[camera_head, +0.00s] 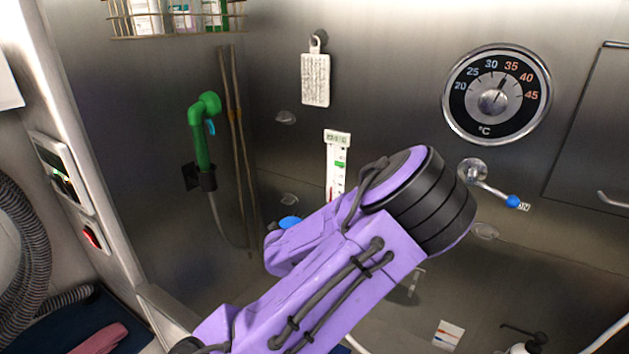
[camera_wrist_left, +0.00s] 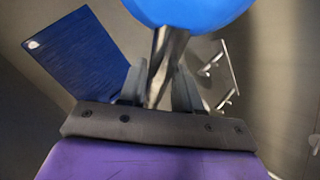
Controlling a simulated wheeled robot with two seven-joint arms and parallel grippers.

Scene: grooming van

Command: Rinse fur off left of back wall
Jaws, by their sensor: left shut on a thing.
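The steel back wall (camera_head: 400,60) carries small greyish patches that look like fur, on its left part (camera_head: 286,117) and lower left (camera_head: 289,199), and one farther right (camera_head: 487,231). A green spray head (camera_head: 203,130) hangs in a black holder on the left wall. In the left wrist view my left gripper (camera_wrist_left: 158,88) is shut on a metal stem (camera_wrist_left: 166,62) with a blue ball end (camera_wrist_left: 188,8). In the head view the purple arm hides the gripper; a blue bit (camera_head: 290,223) shows beside the arm. My right gripper is not in view.
A temperature dial (camera_head: 497,95) and a lever with a blue tip (camera_head: 490,188) are on the wall at right. A tag (camera_head: 316,78) and a thermometer strip (camera_head: 337,165) hang near the middle. A wire basket (camera_head: 175,20) sits upper left. A blue panel (camera_wrist_left: 70,55) shows in the wrist view.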

